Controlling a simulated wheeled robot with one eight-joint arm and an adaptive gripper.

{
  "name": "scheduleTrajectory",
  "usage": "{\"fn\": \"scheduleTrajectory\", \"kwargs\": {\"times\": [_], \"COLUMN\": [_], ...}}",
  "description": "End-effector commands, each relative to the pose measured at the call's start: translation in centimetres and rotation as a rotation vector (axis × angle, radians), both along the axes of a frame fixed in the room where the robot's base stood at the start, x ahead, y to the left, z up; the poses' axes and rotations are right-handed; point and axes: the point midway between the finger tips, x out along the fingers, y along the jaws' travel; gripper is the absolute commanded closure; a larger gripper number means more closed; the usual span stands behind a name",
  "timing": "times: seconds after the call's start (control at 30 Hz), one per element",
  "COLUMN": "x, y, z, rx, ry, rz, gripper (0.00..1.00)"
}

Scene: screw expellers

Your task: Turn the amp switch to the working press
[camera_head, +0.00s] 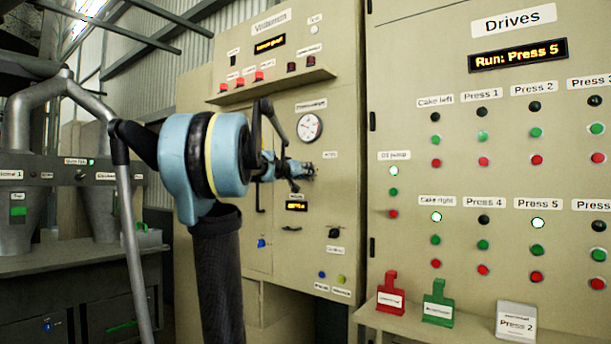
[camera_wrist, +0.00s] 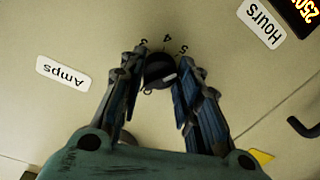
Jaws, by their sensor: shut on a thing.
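The amp switch is a round black knob (camera_wrist: 160,68) in the wrist view, on the beige panel beside the "Amps" label (camera_wrist: 62,72). The digits 3, 4, 5 and a 0 show around it; others are hidden. A pale bar crosses the knob at a slant; I cannot tell which digit it points at. My gripper (camera_wrist: 162,78) is shut on the knob, one blue finger on each side. In the head view my gripper (camera_head: 305,170) reaches the panel and hides the knob. The Drives display (camera_head: 518,55) reads "Run: Press 5", and the Press 5 lamp (camera_head: 537,223) is lit.
A round gauge (camera_head: 309,127) and a ledge (camera_head: 275,86) sit above my gripper. A small display (camera_head: 296,206) and a black knob (camera_head: 334,233) sit below. Red (camera_head: 391,293) and green (camera_head: 438,303) holders stand on the shelf at right. A dark handle (camera_wrist: 302,127) shows in the wrist view.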

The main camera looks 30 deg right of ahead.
Motion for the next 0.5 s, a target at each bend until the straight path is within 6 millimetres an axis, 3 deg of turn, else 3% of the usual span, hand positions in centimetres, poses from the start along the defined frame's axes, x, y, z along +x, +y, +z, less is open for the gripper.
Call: {"fn": "scheduleTrajectory", "kwargs": {"times": [0.5], "x": [0.70], "y": [0.28], "z": [-0.36], "rx": [0.151], "ry": [-0.354], "rz": [0.012], "gripper": [0.93]}}
